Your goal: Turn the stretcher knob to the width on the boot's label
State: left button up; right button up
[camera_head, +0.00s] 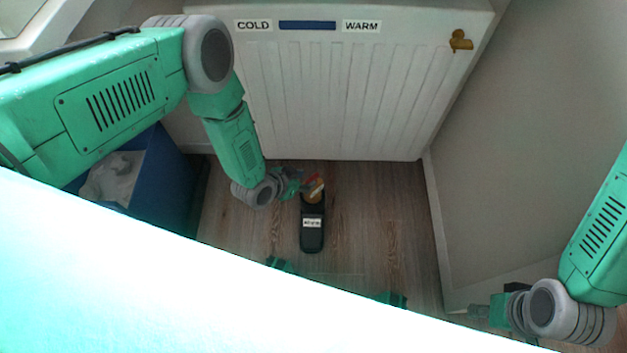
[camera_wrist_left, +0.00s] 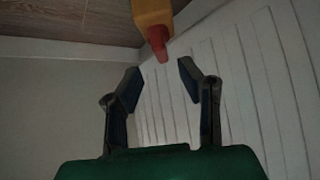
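A black boot (camera_head: 312,240) stands on the wood floor, with a white label (camera_head: 312,223) whose writing is too small to read. An orange-yellow stretcher (camera_head: 317,193) shows at the boot's far end. Its red knob (camera_head: 311,180) is beside my left gripper (camera_head: 298,183). In the left wrist view, the yellow stretcher body (camera_wrist_left: 152,12) and red knob (camera_wrist_left: 157,42) are at the top. The left gripper's fingers (camera_wrist_left: 160,80) are apart and empty there, with the knob just beyond the tips. My right gripper (camera_head: 480,311) is far right, away from the boot, its fingers unclear.
A white radiator (camera_head: 330,100) stands behind the boot, with COLD and WARM labels, a blue strip (camera_head: 307,25) and a brass-coloured piece (camera_head: 460,41). A blue bin (camera_head: 160,170) with crumpled white stuff is left. Bare floor lies right of the boot, up to the wall.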

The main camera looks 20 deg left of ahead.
aim_at(311, 178)
pick_arm(q)
jog(key=x, duration=0.1)
jog(key=b+x, duration=0.1)
jog(key=x, duration=0.2)
jog(key=shift+a+f+b, duration=0.25)
jog(key=shift+b, duration=0.15)
jog(key=shift+w+d+f, duration=0.2)
jog(key=shift+w, duration=0.1)
jog(key=shift+d, duration=0.15)
grip_shut()
jog(key=shift+m+h, duration=0.3)
